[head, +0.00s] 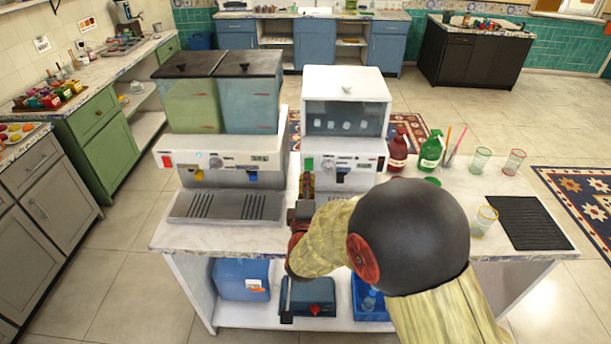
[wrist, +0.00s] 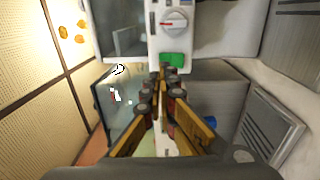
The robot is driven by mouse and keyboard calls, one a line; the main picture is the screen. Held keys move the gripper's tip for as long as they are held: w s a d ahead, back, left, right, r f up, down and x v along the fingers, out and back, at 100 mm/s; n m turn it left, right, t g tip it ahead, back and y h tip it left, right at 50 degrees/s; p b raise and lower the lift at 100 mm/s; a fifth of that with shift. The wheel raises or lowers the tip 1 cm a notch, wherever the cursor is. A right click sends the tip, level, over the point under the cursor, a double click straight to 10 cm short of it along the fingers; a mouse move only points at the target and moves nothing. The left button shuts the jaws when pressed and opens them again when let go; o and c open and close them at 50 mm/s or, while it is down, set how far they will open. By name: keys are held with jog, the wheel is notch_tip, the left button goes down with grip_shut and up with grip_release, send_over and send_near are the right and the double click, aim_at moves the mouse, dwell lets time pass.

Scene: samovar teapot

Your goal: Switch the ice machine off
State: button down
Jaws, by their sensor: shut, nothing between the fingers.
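The ice machine (head: 345,115) stands in the middle of the counter, with a white lid and pale cubes in its clear tank. Its white front panel has a green switch (head: 308,164) at the left end, a knob and a red part at the right end. In the wrist view the panel appears turned on end, with the green switch (wrist: 174,60) just beyond my fingertips and the knob (wrist: 173,22) above it. My gripper (head: 307,187) is shut and empty, just below the green switch; its fingertips (wrist: 164,72) look close to it, but contact cannot be told.
A two-tank drink dispenser (head: 220,130) stands close on the left, with a drip tray (head: 228,207) in front. Red (head: 398,150) and green (head: 431,150) bottles and several glasses stand to the right. A black mat (head: 532,222) lies on the counter's right end.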

jog(key=s+p, duration=0.1)
jog(key=s, duration=0.6)
jog(key=shift+s+a+r, duration=0.15)
jog(key=shift+s+r, duration=0.2)
jog(key=shift+s, duration=0.05)
